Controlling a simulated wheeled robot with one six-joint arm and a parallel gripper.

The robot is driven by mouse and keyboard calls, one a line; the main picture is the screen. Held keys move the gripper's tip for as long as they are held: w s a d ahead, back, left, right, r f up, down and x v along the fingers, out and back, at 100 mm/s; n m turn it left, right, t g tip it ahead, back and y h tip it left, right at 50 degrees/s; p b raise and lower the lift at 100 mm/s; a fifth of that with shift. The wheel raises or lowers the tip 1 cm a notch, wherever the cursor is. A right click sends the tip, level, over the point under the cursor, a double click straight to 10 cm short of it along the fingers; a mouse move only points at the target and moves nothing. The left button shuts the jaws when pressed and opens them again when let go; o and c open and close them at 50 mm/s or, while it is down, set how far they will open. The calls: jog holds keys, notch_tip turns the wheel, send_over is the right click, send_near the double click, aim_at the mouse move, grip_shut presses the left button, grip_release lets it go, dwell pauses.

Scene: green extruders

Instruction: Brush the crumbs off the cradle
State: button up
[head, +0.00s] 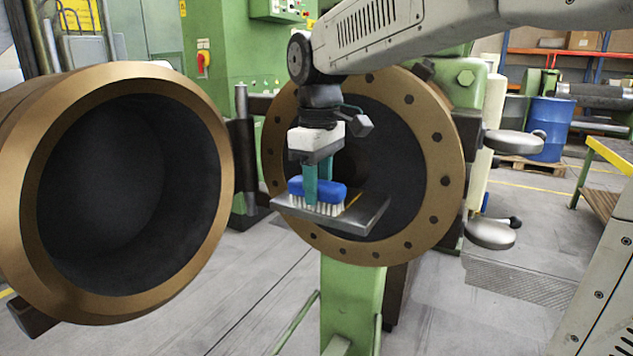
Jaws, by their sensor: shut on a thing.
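My gripper (318,185) is in the middle of the head view, pointing down, with its teal fingers shut on a blue brush (331,188). The brush has pale bristles that point down. The bristles are at the top face of the cradle (370,213), a flat grey metal plate in front of the round flange. The brush is over the left and middle part of the plate. A small yellowish patch, perhaps crumbs (352,200), shows just right of the bristles. Part of the plate behind the brush is hidden.
A large bronze-rimmed cylinder (215,190) stands open at the left. A bolted bronze flange (440,165) is right behind the cradle. A green post (352,300) stands below. Round metal pads (490,233) stick out at the right.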

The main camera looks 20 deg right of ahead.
jog(key=shift+f, duration=0.75)
jog(key=shift+w+d+r, duration=0.1)
jog(key=shift+w+d, duration=0.4)
jog(key=shift+d, duration=0.2)
jog(key=shift+w+d+r, duration=0.1)
jog(key=shift+w+d, duration=0.35)
jog(key=shift+d, duration=0.2)
jog(key=shift+w+d+f, duration=0.1)
jog(key=shift+w+d, duration=0.6)
jog(key=shift+d, duration=0.3)
jog(key=shift+w+d+f, duration=0.1)
jog(key=shift+w+d, duration=0.6)
jog(key=shift+d, duration=0.25)
jog(key=shift+w+d, duration=0.4)
jog(key=shift+d, duration=0.15)
jog(key=shift+r, duration=0.25)
jog(key=shift+a, duration=0.15)
